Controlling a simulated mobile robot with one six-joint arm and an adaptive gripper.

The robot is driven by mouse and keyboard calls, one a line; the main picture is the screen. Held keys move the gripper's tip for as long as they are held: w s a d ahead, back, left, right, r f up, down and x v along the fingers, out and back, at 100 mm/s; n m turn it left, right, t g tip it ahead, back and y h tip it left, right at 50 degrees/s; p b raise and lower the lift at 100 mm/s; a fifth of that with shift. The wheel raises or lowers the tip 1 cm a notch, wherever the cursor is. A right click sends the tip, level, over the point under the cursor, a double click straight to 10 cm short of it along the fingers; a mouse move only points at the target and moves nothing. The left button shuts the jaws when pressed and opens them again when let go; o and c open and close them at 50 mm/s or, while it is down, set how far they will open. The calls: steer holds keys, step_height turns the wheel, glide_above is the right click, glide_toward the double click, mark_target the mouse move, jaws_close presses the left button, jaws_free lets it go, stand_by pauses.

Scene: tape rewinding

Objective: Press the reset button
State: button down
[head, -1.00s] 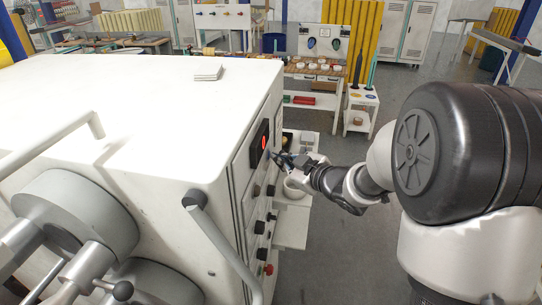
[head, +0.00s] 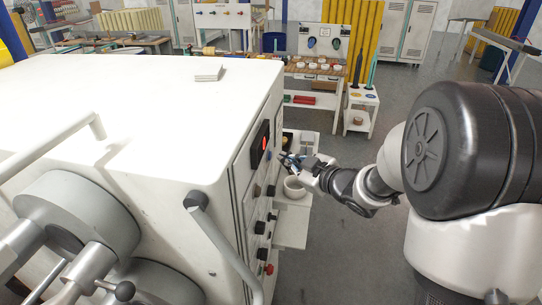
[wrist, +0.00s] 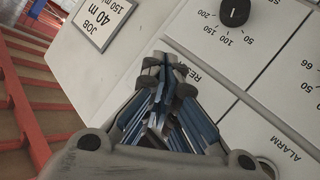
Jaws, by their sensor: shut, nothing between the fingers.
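The white machine's control panel (head: 243,205) faces right in the head view. It carries a black display with red digits (head: 265,142) and several dark knobs below. My gripper (head: 283,156) is beside the display, its fingertips slightly apart from the panel as far as I can tell. In the wrist view my gripper (wrist: 168,68) is shut with nothing between its fingers. The fingertips overlap a panel label starting "RES" (wrist: 196,73), whose end is covered. The reset button itself is not visible; the fingers cover the panel near that label.
A dial (wrist: 234,12) and a "JOB 40 m" plate (wrist: 103,20) are on the panel near my fingers. A grey handle bar (head: 225,245) stands out from the machine's near corner. A white shelf with a cup (head: 294,187) lies below my gripper.

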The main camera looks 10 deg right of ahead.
steer(key=shift+s+d+p, duration=0.2)
steer(key=shift+s+d, duration=0.05)
steer(key=shift+d, duration=0.5)
steer(key=shift+s+d+p, duration=0.15)
steer(key=shift+s+d, duration=0.1)
steer(key=shift+d, duration=0.5)
steer(key=shift+s+d+p, duration=0.2)
steer(key=shift+s+d, duration=0.05)
steer(key=shift+d, duration=0.5)
steer(key=s+d+r+m+g+h+b, duration=0.25)
steer(key=s+d+m+h+b, duration=0.35)
steer(key=s+h, duration=0.45)
steer(key=s+a+f+m+g+y+b, duration=0.1)
steer(key=s+a+f+m+g, duration=0.1)
steer(key=s, duration=1)
steer(key=s+a+f+m+g+y+b, duration=0.1)
steer(key=s+a, duration=0.5)
steer(key=s, duration=0.6)
step_height(320, 180, down, 4)
steer(key=m+g+y, duration=0.1)
steer(key=m+g, duration=0.1)
steer(key=shift+s+r+g, duration=0.15)
steer(key=shift+s+g, duration=0.15)
steer(key=shift+g, duration=0.05)
steer(key=shift+d+y, duration=0.1)
steer(key=shift+y, duration=0.15)
